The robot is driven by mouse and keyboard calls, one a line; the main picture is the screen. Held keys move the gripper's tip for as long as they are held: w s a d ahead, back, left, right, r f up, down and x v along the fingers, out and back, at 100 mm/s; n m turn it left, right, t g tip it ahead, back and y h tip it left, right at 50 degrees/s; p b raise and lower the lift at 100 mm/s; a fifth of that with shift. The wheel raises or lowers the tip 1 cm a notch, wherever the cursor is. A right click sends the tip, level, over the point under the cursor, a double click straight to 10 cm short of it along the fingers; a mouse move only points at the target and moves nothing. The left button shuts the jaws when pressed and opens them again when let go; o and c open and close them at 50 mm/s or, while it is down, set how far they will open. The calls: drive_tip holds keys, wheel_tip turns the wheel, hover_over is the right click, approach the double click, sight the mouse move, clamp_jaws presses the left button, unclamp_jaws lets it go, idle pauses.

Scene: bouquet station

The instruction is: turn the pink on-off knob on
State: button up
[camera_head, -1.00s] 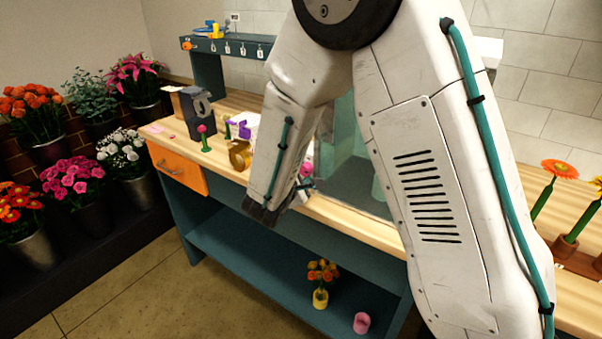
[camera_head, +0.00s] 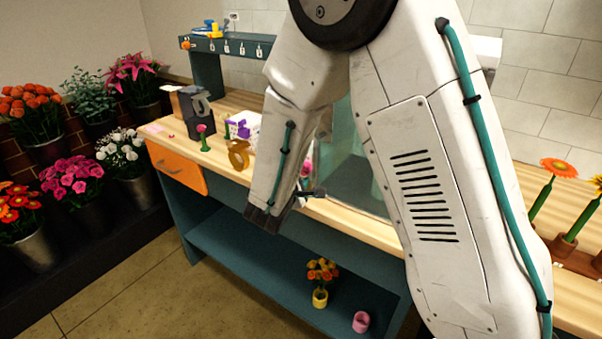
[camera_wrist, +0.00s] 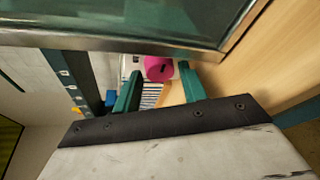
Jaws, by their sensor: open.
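The pink knob (camera_wrist: 158,68) is a round pink piece with a dark slot, on a pale plate beside the framed glass panel. In the wrist view it shows between the two teal fingertips of my gripper (camera_wrist: 159,78), with a gap on each side. My gripper is open and empty. I cannot tell how far the fingers are from the knob in depth. In the head view a bit of the pink knob (camera_head: 307,167) shows beside my arm, and my gripper (camera_head: 312,192) is mostly hidden there.
The glass panel (camera_head: 356,180) stands close to my gripper on the wooden bench top (camera_head: 215,157). A gold ring (camera_head: 238,155), a white-and-purple box (camera_head: 243,126) and a pink flower (camera_head: 203,138) stand left. A pink cup (camera_head: 361,322) is on the lower shelf.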

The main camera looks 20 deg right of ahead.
drive_tip(key=v, duration=0.7)
drive_tip(key=shift+s, duration=0.1)
